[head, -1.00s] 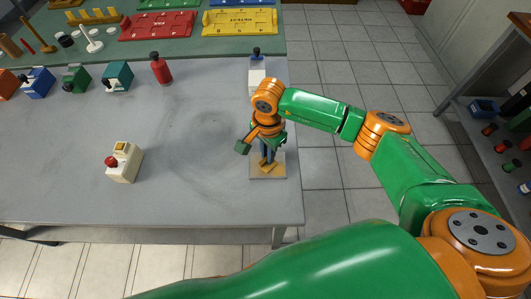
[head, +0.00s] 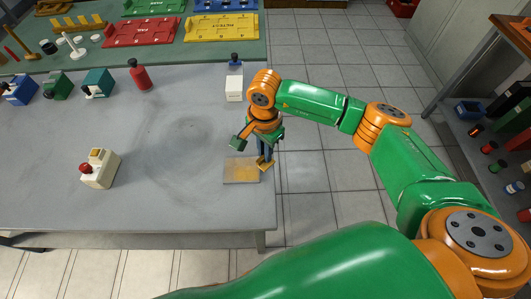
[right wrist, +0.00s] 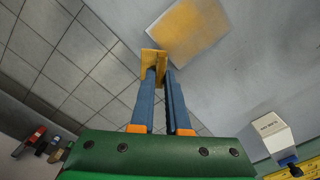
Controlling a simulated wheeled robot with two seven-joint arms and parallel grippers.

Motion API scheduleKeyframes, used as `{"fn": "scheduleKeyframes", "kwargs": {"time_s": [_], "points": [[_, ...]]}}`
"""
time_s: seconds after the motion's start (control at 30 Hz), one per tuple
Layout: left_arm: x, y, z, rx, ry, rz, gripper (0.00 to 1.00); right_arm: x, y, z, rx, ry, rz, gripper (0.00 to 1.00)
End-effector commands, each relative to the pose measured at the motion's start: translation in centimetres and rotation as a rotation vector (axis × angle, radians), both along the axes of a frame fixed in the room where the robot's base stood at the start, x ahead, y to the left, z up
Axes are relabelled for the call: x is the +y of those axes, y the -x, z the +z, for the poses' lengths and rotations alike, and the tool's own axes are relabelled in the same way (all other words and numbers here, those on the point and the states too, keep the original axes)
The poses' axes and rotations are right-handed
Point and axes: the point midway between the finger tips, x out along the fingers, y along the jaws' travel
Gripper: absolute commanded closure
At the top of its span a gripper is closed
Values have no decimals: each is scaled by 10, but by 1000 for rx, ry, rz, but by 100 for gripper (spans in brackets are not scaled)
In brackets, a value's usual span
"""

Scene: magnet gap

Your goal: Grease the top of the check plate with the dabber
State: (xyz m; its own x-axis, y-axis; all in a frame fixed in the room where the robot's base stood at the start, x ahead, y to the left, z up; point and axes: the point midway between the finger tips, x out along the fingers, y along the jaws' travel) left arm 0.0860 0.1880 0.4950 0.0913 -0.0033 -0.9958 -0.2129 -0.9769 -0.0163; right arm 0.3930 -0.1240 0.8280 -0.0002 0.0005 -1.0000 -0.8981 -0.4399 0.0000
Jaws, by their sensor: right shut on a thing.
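The check plate (head: 241,171) is a flat square near the right edge of the grey table. Its top carries a yellow-orange smear over much of it, with paler grey borders; the right wrist view also shows the smeared plate (right wrist: 188,35). My right gripper (head: 266,160) points down just beyond the plate's right edge. My left gripper is not in view.
A white box with a blue-topped part (head: 234,86) stands behind the plate. A cream block with a red knob (head: 99,168) stands at the left. A red bottle (head: 139,76) and coloured blocks line the back. The table's middle is clear; tiled floor lies beyond its right edge.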

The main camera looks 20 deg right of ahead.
Motion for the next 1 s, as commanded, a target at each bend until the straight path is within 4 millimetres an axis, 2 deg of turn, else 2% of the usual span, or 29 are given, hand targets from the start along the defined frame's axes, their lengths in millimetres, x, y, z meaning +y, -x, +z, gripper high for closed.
{"fn": "scheduleKeyframes", "kwargs": {"time_s": [0.03,0.5,1.0], "points": [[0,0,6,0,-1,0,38,0,-1,8,-1,0,-1,100],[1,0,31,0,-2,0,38,0,-2,48,-1,0,-13,100],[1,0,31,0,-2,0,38,1,-2,50,-1,0,-13,100]]}}
